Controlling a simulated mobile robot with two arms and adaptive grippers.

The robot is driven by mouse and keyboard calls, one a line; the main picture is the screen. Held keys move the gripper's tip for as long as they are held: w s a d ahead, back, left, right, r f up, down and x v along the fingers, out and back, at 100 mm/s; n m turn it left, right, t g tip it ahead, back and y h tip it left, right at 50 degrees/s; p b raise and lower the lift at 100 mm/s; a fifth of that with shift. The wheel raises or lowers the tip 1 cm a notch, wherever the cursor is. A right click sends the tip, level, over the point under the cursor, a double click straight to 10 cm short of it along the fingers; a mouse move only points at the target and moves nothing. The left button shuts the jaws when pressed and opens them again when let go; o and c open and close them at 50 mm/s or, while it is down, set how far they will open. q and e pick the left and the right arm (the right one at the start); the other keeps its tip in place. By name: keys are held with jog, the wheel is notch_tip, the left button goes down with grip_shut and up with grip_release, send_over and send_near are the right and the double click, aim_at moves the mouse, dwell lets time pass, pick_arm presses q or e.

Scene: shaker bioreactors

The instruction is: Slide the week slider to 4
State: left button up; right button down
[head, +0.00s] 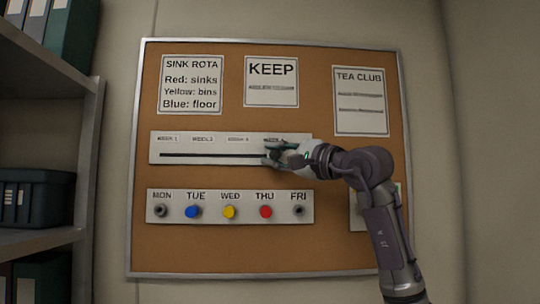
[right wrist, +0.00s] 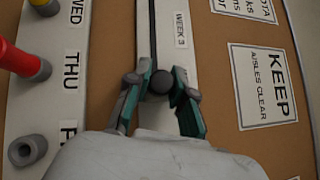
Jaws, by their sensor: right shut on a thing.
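The week slider is a white strip (head: 225,147) on the cork board with a dark horizontal slot (head: 205,155) and week labels above it. My right gripper (head: 272,156) is at the slot's right part, just below the fourth label, which is partly covered. In the right wrist view, my right gripper's teal-lined fingers (right wrist: 160,88) are shut on the round dark slider knob (right wrist: 160,82). The WEEK 3 label (right wrist: 182,30) lies further along the slot, beyond the knob. In the head view the knob is hidden by the gripper. My left gripper is not in view.
Below the slider is a weekday strip (head: 178,216) with blue, yellow and red pegs and empty holders at MON and FRI. Paper notices (head: 271,82) hang above. A shelf (head: 88,150) stands at the left. My right arm partly covers a paper at lower right.

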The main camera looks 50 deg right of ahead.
jog(key=shift+f, duration=0.1)
jog(key=c, duration=1.3)
grip_release()
jog(key=shift+d, duration=0.1)
jog(key=o, duration=0.3)
jog(key=shift+s, duration=0.15)
jog(key=shift+s+d, duration=0.15)
jog(key=shift+v, duration=5.95)
